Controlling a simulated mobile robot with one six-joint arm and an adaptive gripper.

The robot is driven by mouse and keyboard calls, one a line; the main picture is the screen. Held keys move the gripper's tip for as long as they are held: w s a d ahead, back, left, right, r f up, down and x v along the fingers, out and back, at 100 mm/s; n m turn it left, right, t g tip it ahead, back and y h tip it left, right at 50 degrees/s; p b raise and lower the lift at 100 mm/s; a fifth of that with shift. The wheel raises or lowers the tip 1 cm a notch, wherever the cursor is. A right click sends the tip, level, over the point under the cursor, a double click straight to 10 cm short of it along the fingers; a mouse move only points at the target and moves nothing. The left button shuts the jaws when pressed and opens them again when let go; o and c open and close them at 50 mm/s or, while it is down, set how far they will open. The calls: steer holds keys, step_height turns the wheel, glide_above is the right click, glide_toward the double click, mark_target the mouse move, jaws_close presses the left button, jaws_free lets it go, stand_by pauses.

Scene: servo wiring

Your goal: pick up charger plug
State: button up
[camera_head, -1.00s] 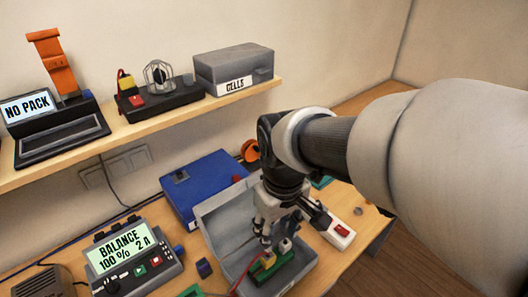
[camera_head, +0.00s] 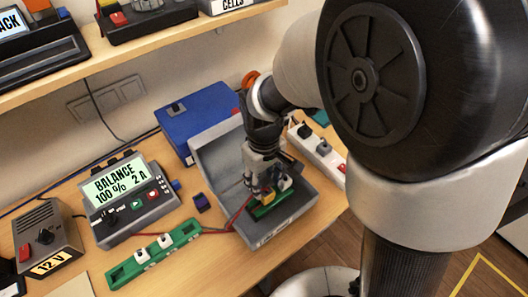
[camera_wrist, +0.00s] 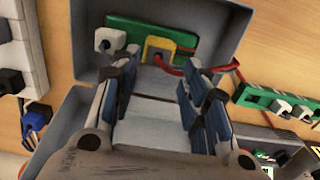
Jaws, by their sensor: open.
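A yellow plug (camera_head: 266,194) with a red cable stands on a green strip (camera_head: 268,209) inside the open grey case. I take it as the charger plug, though no label shows. In the wrist view the yellow plug (camera_wrist: 159,49) lies past the fingertips, between their lines. A light grey plug (camera_wrist: 110,40) sits left of it on the same strip; it also shows in the head view (camera_head: 285,182). My gripper (camera_wrist: 165,72) is open, its fingers spread and nothing held. In the head view my gripper (camera_head: 261,184) points down over the case, partly covering the yellow plug.
The grey case (camera_head: 283,226) has its lid raised. A white power strip (camera_head: 327,158) stands to its right. A green strip with white plugs (camera_head: 122,274) and the balance charger (camera_head: 132,200) lie left. The shelf (camera_head: 110,66) runs above.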

mark_target(266, 191)
steer(key=f+b, duration=0.1)
steer(key=f, duration=0.2)
steer(key=f+b, duration=0.1)
steer(key=f, duration=0.1)
steer(key=shift+s+d+f+b, duration=0.2)
steer(key=shift+d+f+b, duration=0.1)
steer(key=shift+d, duration=0.05)
steer(key=shift+r, duration=0.1)
steer(key=shift+c, duration=0.2)
steer(key=c, duration=0.8)
steer(key=shift+o, duration=0.2)
steer(key=shift+r, duration=0.1)
step_height(266, 191, up, 20)
steer(key=p, duration=0.7)
